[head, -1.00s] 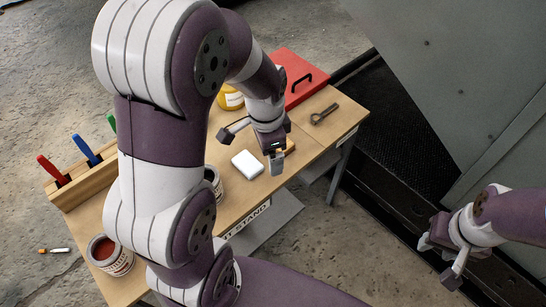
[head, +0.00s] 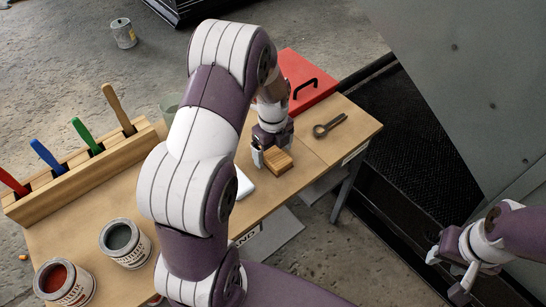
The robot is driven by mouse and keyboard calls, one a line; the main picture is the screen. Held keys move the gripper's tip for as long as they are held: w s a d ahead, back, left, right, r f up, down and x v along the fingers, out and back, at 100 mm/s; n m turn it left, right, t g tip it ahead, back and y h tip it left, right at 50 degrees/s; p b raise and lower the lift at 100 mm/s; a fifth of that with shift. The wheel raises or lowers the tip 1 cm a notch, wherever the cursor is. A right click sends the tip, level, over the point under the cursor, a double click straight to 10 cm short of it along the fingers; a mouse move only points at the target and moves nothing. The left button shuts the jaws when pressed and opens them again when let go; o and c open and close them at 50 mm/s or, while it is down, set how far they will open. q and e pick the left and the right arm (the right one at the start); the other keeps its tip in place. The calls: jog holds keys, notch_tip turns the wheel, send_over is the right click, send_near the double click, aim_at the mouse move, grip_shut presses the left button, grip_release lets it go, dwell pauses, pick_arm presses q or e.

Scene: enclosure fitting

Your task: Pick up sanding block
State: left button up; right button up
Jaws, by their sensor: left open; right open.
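A small tan block (head: 278,161), which looks like the sanding block, lies on the wooden table just below my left gripper (head: 270,153). My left gripper points down with its fingers apart, one beside the near left side of the block. The gripper hides the block's far part, and I cannot tell whether the fingers touch it. My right gripper (head: 456,267) is open and empty at the lower right, away from the table.
A white block (head: 245,186) is partly behind my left arm. Open cans, one grey (head: 119,238) and one red (head: 58,280), and a tool rack (head: 90,173) stand left.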

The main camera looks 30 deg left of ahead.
pick_arm(q)
jog(key=shift+w+f, duration=0.1)
jog(key=shift+f, duration=0.7)
jog(key=c, duration=1.1)
jog(key=shift+r, duration=0.55)
notch_tip(320, 180, up, 3)
jog(key=shift+p, duration=0.35)
jog(key=s+d+r, duration=0.1)
jog(key=d+r, duration=0.1)
jog(key=d, duration=0.1)
jog(key=s+d+r, duration=0.2)
jog(key=d, duration=0.2)
jog(key=s+d+r+p, duration=0.1)
jog(key=d+r, duration=0.2)
jog(key=shift+s+d, duration=0.35)
